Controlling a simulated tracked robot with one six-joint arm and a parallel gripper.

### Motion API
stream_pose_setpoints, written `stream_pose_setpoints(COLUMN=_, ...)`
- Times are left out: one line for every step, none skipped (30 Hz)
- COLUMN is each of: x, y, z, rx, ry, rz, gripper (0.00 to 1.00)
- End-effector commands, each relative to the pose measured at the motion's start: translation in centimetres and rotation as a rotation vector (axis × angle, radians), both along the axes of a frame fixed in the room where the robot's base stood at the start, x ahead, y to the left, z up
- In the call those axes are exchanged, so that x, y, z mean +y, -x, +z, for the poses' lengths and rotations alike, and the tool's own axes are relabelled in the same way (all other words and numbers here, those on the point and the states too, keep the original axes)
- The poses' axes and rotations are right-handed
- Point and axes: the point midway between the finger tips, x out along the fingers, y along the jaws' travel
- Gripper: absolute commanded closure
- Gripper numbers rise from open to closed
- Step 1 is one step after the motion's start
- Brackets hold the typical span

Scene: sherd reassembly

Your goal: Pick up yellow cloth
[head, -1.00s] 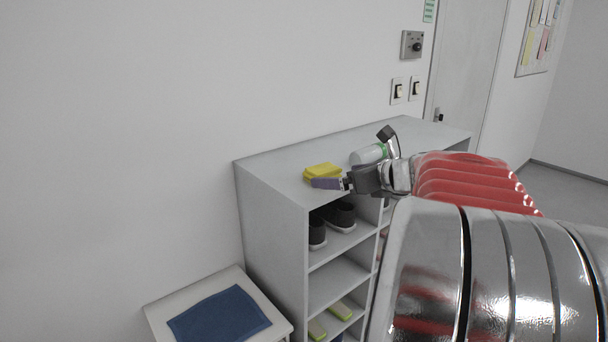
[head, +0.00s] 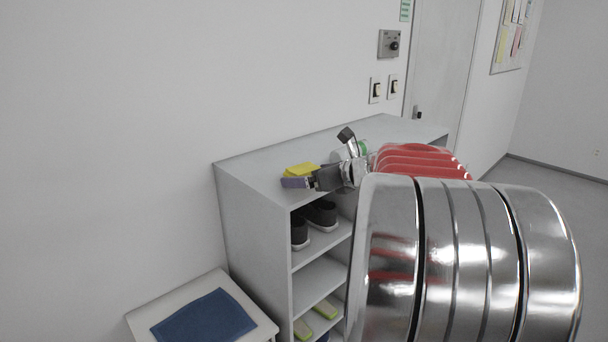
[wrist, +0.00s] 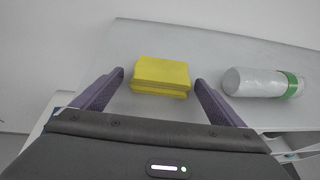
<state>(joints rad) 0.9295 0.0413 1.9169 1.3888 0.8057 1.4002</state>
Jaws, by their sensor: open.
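The yellow cloth (head: 302,169) is a folded stack lying on top of the grey shelf unit (head: 250,160), near its left front corner. In the wrist view the cloth (wrist: 160,75) lies ahead of and between my two purple fingers, with a gap on each side. My gripper (wrist: 158,88) is open and empty. In the head view my gripper (head: 296,183) is just in front of the cloth at the shelf's front edge and hides part of it.
A white bottle with a green band (wrist: 262,83) lies on its side to the right of the cloth. Dark shoes (head: 318,216) stand in a compartment below. A white stool (head: 140,320) with a blue cloth (head: 204,318) is at lower left. A wall rises behind the shelf.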

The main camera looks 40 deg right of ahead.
Motion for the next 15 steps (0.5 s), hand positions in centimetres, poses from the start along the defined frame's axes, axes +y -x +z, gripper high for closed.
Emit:
stream_pose_setpoints(x=0.0, y=0.01, z=-0.01, rx=0.0, ry=0.0, rz=0.0, gripper=0.08)
stream_pose_setpoints(x=0.0, y=0.01, z=-0.01, rx=0.0, ry=0.0, rz=0.0, gripper=0.08)
stream_pose_setpoints(x=0.0, y=0.02, z=0.0, rx=0.0, ry=0.0, rz=0.0, gripper=0.08)
stream_pose_setpoints(x=0.01, y=0.02, z=0.0, rx=0.0, ry=0.0, rz=0.0, gripper=0.08)
stream_pose_setpoints(x=0.01, y=0.02, z=0.0, rx=0.0, ry=0.0, rz=0.0, gripper=0.08)
stream_pose_setpoints(x=0.01, y=0.02, z=0.0, rx=0.0, ry=0.0, rz=0.0, gripper=0.08)
stream_pose_setpoints(x=0.01, y=0.02, z=0.0, rx=0.0, ry=0.0, rz=0.0, gripper=0.08)
stream_pose_setpoints(x=0.01, y=0.02, z=0.0, rx=0.0, ry=0.0, rz=0.0, gripper=0.08)
stream_pose_setpoints(x=0.01, y=0.02, z=0.0, rx=0.0, ry=0.0, rz=0.0, gripper=0.1)
stream_pose_setpoints(x=0.01, y=0.02, z=0.0, rx=0.0, ry=0.0, rz=0.0, gripper=0.12)
stream_pose_setpoints(x=0.01, y=0.02, z=0.0, rx=0.0, ry=0.0, rz=0.0, gripper=0.14)
stream_pose_setpoints(x=0.01, y=0.02, z=0.0, rx=0.0, ry=0.0, rz=0.0, gripper=0.17)
stream_pose_setpoints(x=0.01, y=0.02, z=0.0, rx=0.0, ry=0.0, rz=0.0, gripper=0.19)
stream_pose_setpoints(x=0.01, y=0.02, z=0.0, rx=0.0, ry=0.0, rz=0.0, gripper=0.21)
stream_pose_setpoints(x=0.01, y=0.02, z=0.0, rx=0.0, ry=0.0, rz=0.0, gripper=0.24)
